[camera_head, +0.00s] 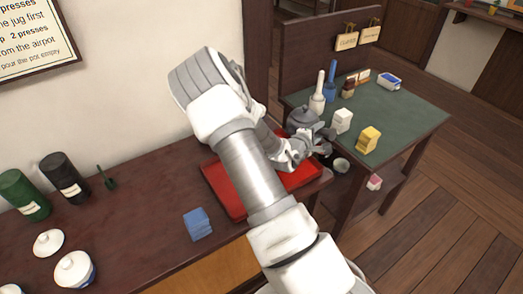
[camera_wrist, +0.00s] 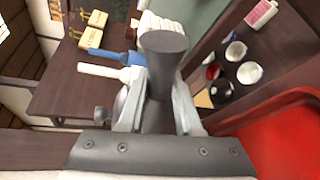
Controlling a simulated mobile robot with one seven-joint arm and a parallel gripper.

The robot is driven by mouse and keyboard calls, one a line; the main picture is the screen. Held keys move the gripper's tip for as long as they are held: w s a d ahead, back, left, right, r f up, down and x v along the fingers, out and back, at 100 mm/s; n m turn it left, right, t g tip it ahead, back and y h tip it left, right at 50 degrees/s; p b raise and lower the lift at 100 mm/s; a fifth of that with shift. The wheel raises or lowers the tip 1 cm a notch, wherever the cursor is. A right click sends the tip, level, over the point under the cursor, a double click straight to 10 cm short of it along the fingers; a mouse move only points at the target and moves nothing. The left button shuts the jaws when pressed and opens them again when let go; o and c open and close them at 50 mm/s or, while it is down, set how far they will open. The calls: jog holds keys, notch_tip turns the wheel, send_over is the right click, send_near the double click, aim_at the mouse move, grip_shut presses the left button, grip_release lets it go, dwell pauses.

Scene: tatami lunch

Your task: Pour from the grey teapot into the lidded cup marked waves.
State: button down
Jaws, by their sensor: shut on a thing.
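The grey teapot (camera_head: 302,118) shows in the head view at the left edge of the green-topped table, partly hidden by my gripper (camera_head: 314,142). My gripper is shut on its dark grey handle, which stands between the fingers in the wrist view (camera_wrist: 160,110). I cannot tell whether the teapot touches the table. White lidded cups stand on the brown counter at the lower left. One cup (camera_head: 75,270) has blue marking on its side, too small to read. Another white lid (camera_head: 48,242) shows behind it, and a further cup is cut off at the corner.
A red tray (camera_head: 222,190) lies on the counter under my arm, near a folded blue cloth (camera_head: 198,224). Dark and green canisters (camera_head: 62,178) stand at left. The green-topped table (camera_head: 415,112) holds white and yellow blocks and bottles. Small bowls (camera_wrist: 249,72) sit lower down.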

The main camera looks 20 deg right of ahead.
jog(key=shift+a, duration=0.15)
jog(key=s+a+r+n+t+h+b, duration=0.1)
jog(key=s+a+r+t+h+b, duration=0.1)
jog(key=a+r+h+b, duration=0.3)
jog(key=shift+s+a+t+b, duration=0.3)
jog(key=shift+t+b, duration=0.3)
jog(key=shift+b, duration=0.6)
jog(key=shift+a+r, duration=0.15)
jog(key=shift+r, duration=0.2)
jog(key=shift+w+d+r+h+b, duration=0.1)
jog(key=shift+d+r+h+b, duration=0.25)
jog(key=shift+r, duration=0.2)
dwell(0.9)
jog(key=shift+d+r+t, duration=0.15)
jog(key=shift+r+t, duration=0.1)
jog(key=shift+t, duration=0.05)
dwell(0.4)
jog(key=shift+s+r+h, duration=0.2)
jog(key=shift+h, duration=0.15)
jog(key=shift+w+a+r+b, duration=0.1)
jog(key=shift+a+r+b, duration=0.2)
jog(key=shift+r, duration=0.2)
dwell(0.8)
